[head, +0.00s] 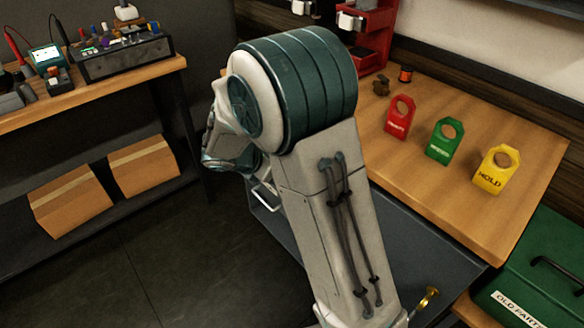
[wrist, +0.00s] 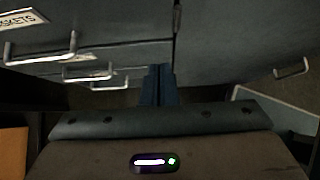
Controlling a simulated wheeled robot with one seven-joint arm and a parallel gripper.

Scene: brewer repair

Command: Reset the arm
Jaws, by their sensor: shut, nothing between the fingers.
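My arm stands folded in the middle of the head view, its big teal joint in front of the bench. My gripper is hidden behind the arm there. In the wrist view my gripper (wrist: 158,72) points away from the camera with its two dark fingers together and nothing between them. Beyond the fingertips are grey drawer fronts (wrist: 130,58) with pale bar handles, and no contact with them can be made out.
The wooden bench (head: 455,205) holds red (head: 399,128), green (head: 436,151) and yellow (head: 487,182) tags. A red machine (head: 375,35) stands behind. A green old-parts box (head: 555,262) is lower right. Cardboard boxes (head: 70,205) sit left; the floor (head: 190,255) between is clear.

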